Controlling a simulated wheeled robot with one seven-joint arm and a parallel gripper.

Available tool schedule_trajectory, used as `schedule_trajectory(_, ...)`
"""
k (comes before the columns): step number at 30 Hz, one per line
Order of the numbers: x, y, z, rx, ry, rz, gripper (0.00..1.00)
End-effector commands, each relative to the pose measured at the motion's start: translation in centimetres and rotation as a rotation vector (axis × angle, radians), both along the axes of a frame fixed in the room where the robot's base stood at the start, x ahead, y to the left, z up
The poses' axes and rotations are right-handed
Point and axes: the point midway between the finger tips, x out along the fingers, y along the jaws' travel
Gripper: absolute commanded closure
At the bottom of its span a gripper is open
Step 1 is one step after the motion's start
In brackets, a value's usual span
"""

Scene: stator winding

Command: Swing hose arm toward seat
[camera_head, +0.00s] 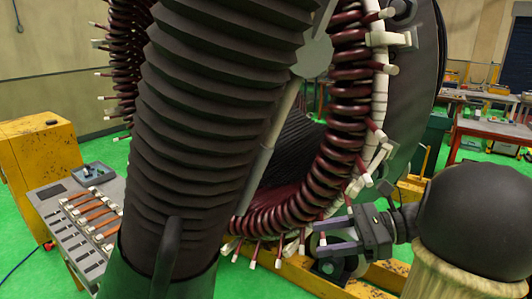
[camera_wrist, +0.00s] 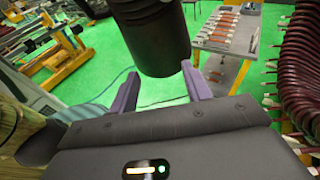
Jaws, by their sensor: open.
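A thick black ribbed hose (camera_head: 205,110) slants down across the left-middle of the head view. Its lower end is a smooth dark sleeve (camera_head: 215,275) with an upright handle (camera_head: 168,255) on its near side. In the wrist view my gripper (camera_wrist: 158,75) shows two purple fingers spread open. A dark cylinder (camera_wrist: 152,35), apparently the hose's lower end, hangs beyond the fingertips; I cannot tell the gap. I cannot make out the seat.
The large stator ring with dark red coils (camera_head: 350,100) stands behind the hose and gripper. A grey bench (camera_head: 48,205) with copper-coloured bars stands at left beside a yellow cabinet (camera_head: 45,160). Yellow beams (camera_head: 300,272) lie low beneath the gripper. Green floor (camera_wrist: 165,85) shows below the fingers.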

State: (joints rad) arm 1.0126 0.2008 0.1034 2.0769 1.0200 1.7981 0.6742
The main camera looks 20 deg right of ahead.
Motion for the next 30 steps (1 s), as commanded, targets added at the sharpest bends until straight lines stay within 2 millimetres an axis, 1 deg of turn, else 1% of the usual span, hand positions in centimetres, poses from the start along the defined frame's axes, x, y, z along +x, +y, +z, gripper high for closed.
schedule_trajectory(1,-0.2,-1.1,3.9,0.044,-0.013,-0.03,0.51)
schedule_trajectory(3,-0.6,-2.4,6.9,0.103,-0.033,-0.058,0.51)
schedule_trajectory(6,-1.1,-3.8,10.0,0.167,-0.058,-0.082,0.51)
schedule_trajectory(9,-1.5,-4.5,11.6,0.204,-0.073,-0.092,0.51)
schedule_trajectory(12,-1.6,-4.7,11.9,0.216,-0.079,-0.096,0.51)
schedule_trajectory(22,-1.6,-4.6,11.6,0.214,-0.078,-0.094,0.51)
schedule_trajectory(26,-1.4,-4.3,11.5,0.213,-0.077,-0.094,0.51)
schedule_trajectory(30,-1.0,-3.6,11.4,0.212,-0.075,-0.092,0.51)
